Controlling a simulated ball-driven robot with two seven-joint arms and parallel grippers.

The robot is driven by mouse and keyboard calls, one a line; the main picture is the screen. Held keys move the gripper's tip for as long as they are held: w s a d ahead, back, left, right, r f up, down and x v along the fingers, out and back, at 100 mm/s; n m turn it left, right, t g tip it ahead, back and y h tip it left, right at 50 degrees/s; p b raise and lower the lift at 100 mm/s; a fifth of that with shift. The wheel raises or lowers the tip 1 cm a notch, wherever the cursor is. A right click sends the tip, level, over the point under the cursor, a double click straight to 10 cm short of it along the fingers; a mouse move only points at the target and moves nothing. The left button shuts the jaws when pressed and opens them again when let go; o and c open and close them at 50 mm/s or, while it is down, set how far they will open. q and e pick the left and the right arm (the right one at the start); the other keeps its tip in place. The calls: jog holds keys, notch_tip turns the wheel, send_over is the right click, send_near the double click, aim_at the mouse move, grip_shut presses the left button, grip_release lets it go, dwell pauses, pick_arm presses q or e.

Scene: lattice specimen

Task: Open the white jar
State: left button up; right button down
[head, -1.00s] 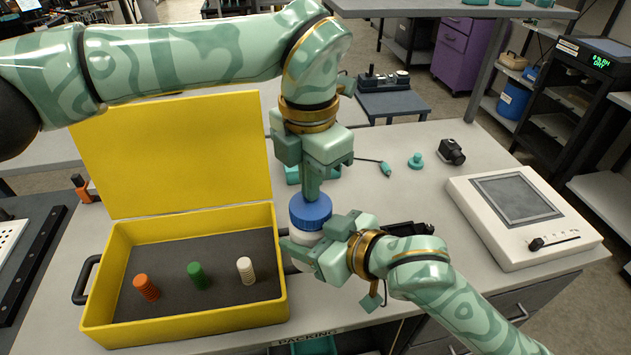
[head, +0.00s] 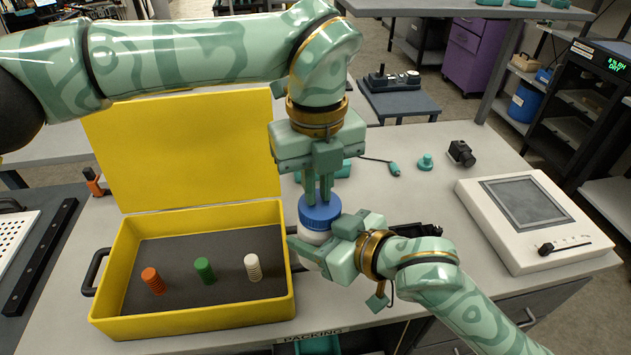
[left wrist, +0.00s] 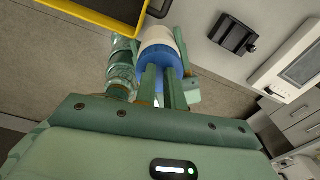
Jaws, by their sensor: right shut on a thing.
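The white jar (head: 314,237) with its wide blue lid (head: 320,213) is upright just right of the yellow case. My right gripper (head: 318,250) is shut on the jar's white body from the right. My left gripper (head: 319,196) points straight down over the lid, its two fingers a small gap apart at the lid's top. Whether they pinch a part of the lid is hidden. In the left wrist view, the blue lid (left wrist: 158,58) lies just beyond the fingers, with the white jar body (left wrist: 157,36) behind it.
The open yellow case (head: 200,323) holds orange, green and white disc stacks. A white device with a grey screen (head: 527,201) stands at the right. A black camera-like thing (head: 461,152) and a teal knob (head: 426,162) lie behind.

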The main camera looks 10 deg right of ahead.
pick_arm(q)
jog(key=shift+s+a+f, duration=0.1)
jog(key=shift+s+f, duration=0.05)
jog(key=shift+f, duration=0.1)
